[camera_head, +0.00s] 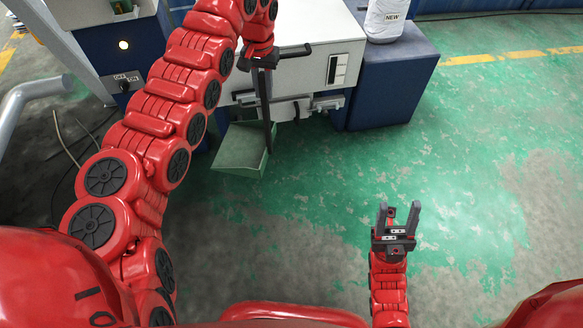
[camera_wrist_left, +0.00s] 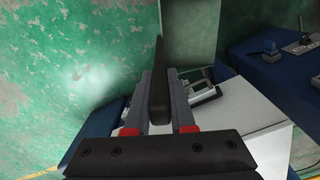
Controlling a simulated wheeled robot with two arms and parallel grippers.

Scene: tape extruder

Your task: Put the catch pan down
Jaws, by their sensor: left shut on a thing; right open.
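The catch pan (camera_head: 236,152) is a green open tray with a long dark upright handle (camera_head: 266,105). It is in front of the white and blue machine in the head view, over the green floor. I cannot tell whether it touches the floor. My left gripper (camera_head: 262,60) is shut on the upper part of the handle. In the left wrist view the fingers (camera_wrist_left: 155,72) close around the dark handle (camera_wrist_left: 158,88), with a greenish part of the pan (camera_wrist_left: 186,28) beyond it. My right gripper (camera_head: 399,218) is open and empty over the floor at lower right.
The white machine housing (camera_head: 315,65) with a black bar handle stands right behind the pan. A blue cabinet (camera_head: 390,90) carries a white sack marked NEW (camera_head: 386,20). A control box (camera_head: 120,55) is at upper left. The floor (camera_head: 430,150) to the right is clear.

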